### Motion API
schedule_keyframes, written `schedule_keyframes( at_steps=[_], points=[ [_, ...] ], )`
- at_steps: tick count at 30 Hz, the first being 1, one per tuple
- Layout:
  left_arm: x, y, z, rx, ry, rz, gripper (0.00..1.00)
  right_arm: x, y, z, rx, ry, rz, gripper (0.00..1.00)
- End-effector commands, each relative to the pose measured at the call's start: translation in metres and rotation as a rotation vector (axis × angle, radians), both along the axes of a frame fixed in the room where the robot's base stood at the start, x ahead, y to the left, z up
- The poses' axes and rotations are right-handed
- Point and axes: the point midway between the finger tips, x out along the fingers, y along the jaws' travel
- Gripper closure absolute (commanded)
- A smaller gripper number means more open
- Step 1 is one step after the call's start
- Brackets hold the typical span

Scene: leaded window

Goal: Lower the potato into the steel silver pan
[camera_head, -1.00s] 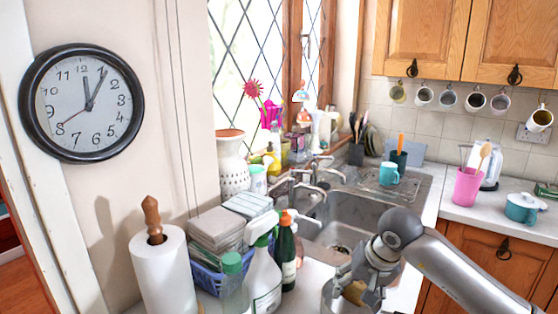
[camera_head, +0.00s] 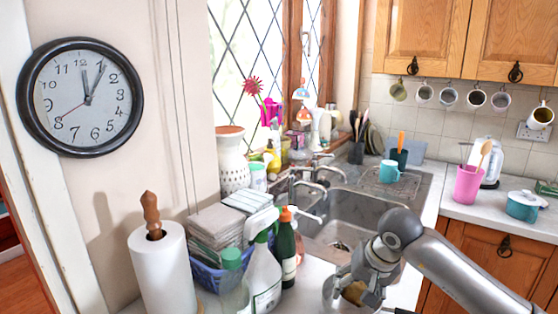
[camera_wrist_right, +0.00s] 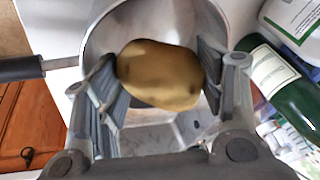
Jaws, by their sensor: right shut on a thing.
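The potato (camera_wrist_right: 160,75) is yellow-brown and sits between the two fingers of my right gripper (camera_wrist_right: 168,82), which is shut on it. In the right wrist view the steel silver pan (camera_wrist_right: 108,32) lies behind the potato, its round rim around it and its dark handle (camera_wrist_right: 20,68) to the left. In the head view my right gripper (camera_head: 362,284) points down at the pan (camera_head: 333,298), with the potato (camera_head: 354,292) partly hidden between the fingers. I cannot tell whether the potato touches the pan's bottom. My left gripper is out of view.
A spray bottle (camera_head: 263,275) and a green bottle (camera_head: 285,252) stand left of the pan. The sink (camera_head: 345,218) is behind it. A paper towel roll (camera_head: 162,270) and a blue basket (camera_head: 207,275) are farther left.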

Motion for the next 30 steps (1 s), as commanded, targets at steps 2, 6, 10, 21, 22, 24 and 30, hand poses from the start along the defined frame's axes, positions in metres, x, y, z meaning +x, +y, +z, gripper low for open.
schedule_keyframes(
  at_steps=[2,6,10,21,22,24,30],
  points=[
    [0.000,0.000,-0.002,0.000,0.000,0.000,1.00,0.000,0.000,-0.002,0.000,-0.001,0.000,0.62],
    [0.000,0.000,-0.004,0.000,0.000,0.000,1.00,0.000,0.000,-0.004,0.000,-0.001,0.000,0.62],
    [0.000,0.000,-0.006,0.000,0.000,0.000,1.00,0.000,0.000,-0.006,0.000,-0.001,0.000,0.62],
    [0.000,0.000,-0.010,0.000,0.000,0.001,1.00,0.000,0.000,-0.011,0.000,0.000,0.000,0.62],
    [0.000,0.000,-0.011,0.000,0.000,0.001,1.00,0.000,0.000,-0.012,0.000,0.000,0.000,0.62],
    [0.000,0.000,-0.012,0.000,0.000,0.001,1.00,0.000,0.000,-0.013,0.000,0.000,0.000,0.62],
    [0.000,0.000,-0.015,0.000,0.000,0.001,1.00,0.000,0.000,-0.016,0.000,0.000,0.000,0.62]
  ],
)
